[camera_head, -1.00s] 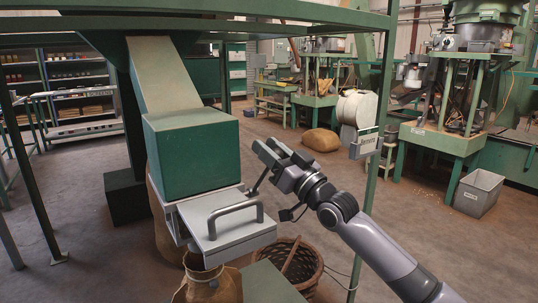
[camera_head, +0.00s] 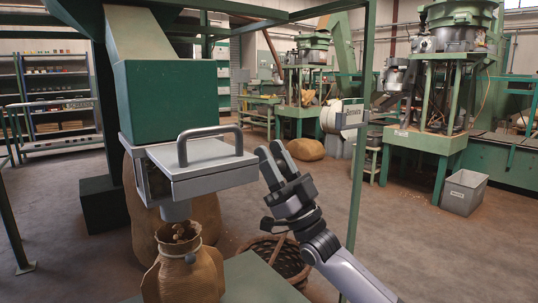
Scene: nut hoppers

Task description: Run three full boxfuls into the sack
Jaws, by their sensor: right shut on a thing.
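The green hopper (camera_head: 170,100) stands at left centre. The grey metal box (camera_head: 205,172), with a bar handle (camera_head: 210,142) on its lid, sits under it. A short grey spout (camera_head: 176,211) points down from the box. Below it the tan sack (camera_head: 184,275) stands open, with brown nuts (camera_head: 179,236) showing at its mouth. My right gripper (camera_head: 274,155) is just right of the box, its fingers pointing up. My left gripper is out of view.
A wicker basket (camera_head: 288,262) stands on the floor behind my right arm. A green frame post (camera_head: 361,140) rises right of my gripper. A grey bin (camera_head: 464,192) and machines stand farther right. The floor between is mostly open.

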